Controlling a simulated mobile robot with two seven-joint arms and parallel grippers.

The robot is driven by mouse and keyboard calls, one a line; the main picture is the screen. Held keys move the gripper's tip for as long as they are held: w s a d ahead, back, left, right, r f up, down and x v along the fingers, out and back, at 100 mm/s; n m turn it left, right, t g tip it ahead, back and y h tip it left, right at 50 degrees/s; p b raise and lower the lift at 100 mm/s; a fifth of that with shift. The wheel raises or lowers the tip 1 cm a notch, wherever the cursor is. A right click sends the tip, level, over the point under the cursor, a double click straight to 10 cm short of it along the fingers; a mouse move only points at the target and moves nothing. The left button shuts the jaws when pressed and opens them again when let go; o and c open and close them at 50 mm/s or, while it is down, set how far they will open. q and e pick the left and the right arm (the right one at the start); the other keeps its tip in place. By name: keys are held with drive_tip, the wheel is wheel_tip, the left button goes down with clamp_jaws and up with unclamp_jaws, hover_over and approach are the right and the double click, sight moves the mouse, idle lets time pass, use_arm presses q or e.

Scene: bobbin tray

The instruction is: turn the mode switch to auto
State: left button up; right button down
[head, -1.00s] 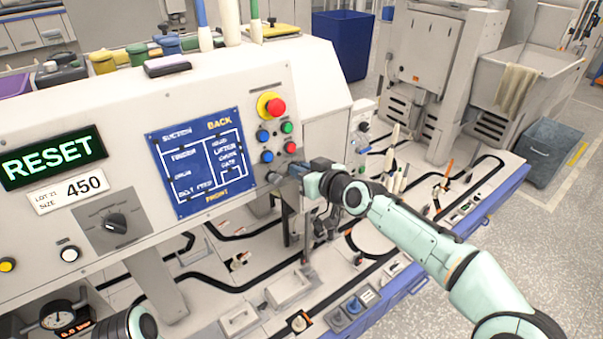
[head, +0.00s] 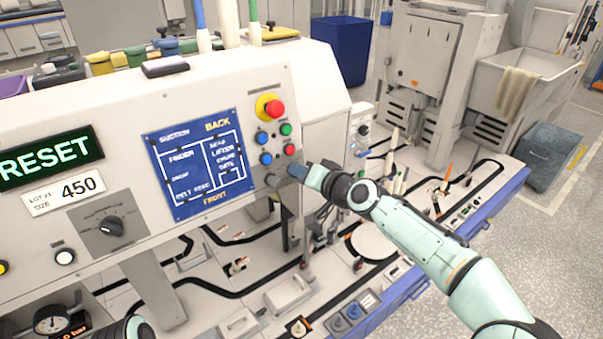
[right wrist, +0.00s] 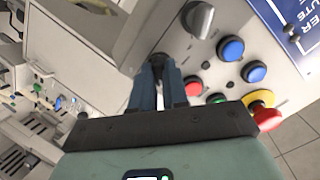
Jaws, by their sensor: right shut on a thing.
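The mode switch (right wrist: 158,61) appears as a small dark handle at the lower right corner of the sloped control panel (head: 125,180). My right gripper (right wrist: 160,72) is shut on it, and the fingers hide most of it. Its label and pointing direction cannot be read. In the head view my right gripper (head: 299,172) reaches the panel from the right, below the red button. A larger grey knob (right wrist: 198,19) sits beside the fingers and also shows in the head view (head: 275,179). My left gripper is out of view.
Blue, green and red buttons and a yellow-ringed emergency stop (head: 269,107) sit just above my right gripper. A machine deck with black tracks (head: 250,290) spreads below.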

idle(0.3)
drive_tip(key=c, duration=1.1)
unclamp_jaws()
drive_tip(key=shift+c, duration=0.2)
drive_tip(key=b+v, duration=0.6)
drive_tip(key=v, duration=0.7)
drive_tip(key=shift+s, duration=0.2)
drive_tip(key=shift+d, duration=0.1)
